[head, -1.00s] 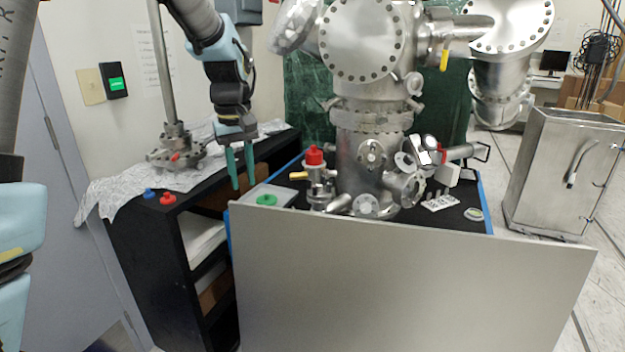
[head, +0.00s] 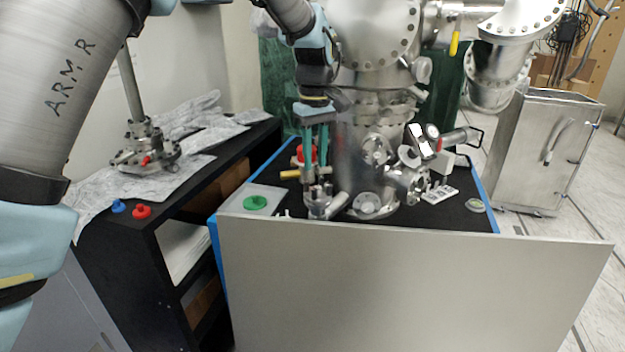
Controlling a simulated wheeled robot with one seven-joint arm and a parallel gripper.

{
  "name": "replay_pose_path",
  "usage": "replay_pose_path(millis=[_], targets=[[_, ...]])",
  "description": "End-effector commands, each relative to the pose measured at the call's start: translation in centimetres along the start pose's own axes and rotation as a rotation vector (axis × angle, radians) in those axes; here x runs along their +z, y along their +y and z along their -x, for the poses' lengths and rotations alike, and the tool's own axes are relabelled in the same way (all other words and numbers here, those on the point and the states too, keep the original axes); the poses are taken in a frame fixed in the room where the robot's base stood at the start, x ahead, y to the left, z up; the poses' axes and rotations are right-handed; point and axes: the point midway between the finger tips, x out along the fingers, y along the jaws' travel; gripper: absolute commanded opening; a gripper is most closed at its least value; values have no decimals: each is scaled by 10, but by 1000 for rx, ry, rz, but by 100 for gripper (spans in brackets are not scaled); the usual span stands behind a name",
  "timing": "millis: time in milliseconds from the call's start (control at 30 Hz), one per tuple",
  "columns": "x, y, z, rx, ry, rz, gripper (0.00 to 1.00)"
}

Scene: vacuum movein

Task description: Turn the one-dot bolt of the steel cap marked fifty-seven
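My gripper (head: 315,170) points straight down over the left part of the black-topped bench, its two teal fingers apart with a gap between them. Just below the fingertips is a small steel fitting (head: 319,205) with upright bolt-like pieces on top. I cannot tell whether the fingers touch it. Other round steel caps are on the chamber: one at its front foot (head: 366,206), one higher up (head: 375,150) and one on the right side port (head: 421,181). No number or dot mark is readable, so I cannot tell which cap is fifty-seven.
A red-topped valve (head: 300,152) stands partly behind the fingers. A green disc (head: 256,202) lies on a grey plate to the left. A white block with pegs (head: 440,192) lies right. A grey panel (head: 400,285) fronts the bench. The large chamber (head: 352,125) stands close right of my gripper.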

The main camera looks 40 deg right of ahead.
Motion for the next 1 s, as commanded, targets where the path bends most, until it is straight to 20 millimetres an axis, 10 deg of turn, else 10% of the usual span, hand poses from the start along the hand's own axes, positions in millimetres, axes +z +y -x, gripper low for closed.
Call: replay_pose_path(millis=[333,767,1000], targets=[[0,-1,-56,-2,-1,0,30],[0,-1,-68,1,1,0,30],[0,-1,-68,0,1,0,6]])
